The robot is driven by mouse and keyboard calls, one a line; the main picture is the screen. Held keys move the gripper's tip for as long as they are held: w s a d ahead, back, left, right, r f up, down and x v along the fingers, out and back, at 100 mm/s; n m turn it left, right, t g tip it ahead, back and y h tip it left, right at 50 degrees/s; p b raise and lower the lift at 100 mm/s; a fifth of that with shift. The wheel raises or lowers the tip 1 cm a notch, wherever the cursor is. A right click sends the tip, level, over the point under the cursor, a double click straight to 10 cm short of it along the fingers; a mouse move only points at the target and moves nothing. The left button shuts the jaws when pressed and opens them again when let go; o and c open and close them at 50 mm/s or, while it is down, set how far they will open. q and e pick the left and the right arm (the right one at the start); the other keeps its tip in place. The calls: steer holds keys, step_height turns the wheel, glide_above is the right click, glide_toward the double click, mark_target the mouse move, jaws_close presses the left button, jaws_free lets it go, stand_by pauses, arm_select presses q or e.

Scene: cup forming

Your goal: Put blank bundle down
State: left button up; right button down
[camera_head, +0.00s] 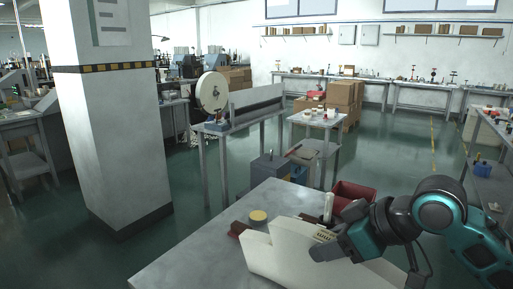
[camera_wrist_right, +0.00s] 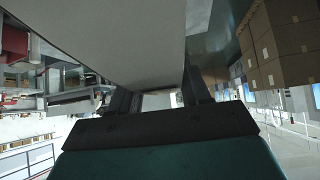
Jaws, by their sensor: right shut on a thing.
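The blank bundle (camera_head: 283,258) is a cream-white, fan-shaped block at the front right of a grey worktable (camera_head: 190,262) in the head view. My right gripper (camera_head: 325,250) comes in from the right and is shut on the bundle's right part. In the right wrist view the bundle (camera_wrist_right: 120,35) shows as a large pale surface running in between the two dark fingers of my right gripper (camera_wrist_right: 158,90). The bundle's underside is hidden, so I cannot tell whether it touches the tabletop. My left gripper is not in view.
A white upright cylinder (camera_head: 328,206) stands near the bin. The table's left part is clear. A white pillar (camera_head: 108,120) stands left.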

mark_target(337, 271)
steer(key=f+m+h, duration=0.1)
steer(key=s+f+m+t, duration=0.1)
steer(key=f+m, duration=0.1)
steer(key=s+d+f+m+t+h, duration=0.1)
steer(key=shift+f+h, duration=0.3)
steer(key=s+d+m+h, duration=0.1)
steer(key=s+d+f+m+h, duration=0.1)
steer(key=d+m, duration=0.1)
steer(key=s+d+f+m+t+h, duration=0.1)
steer(key=m, duration=0.1)
steer(key=shift+s+d+f+h, duration=0.1)
steer(key=shift+d+h, duration=0.05)
steer(key=shift+h, duration=0.25)
steer(key=shift+s+d+m, duration=0.2)
steer(key=shift+d+m, duration=0.1)
steer(key=shift+m, duration=0.1)
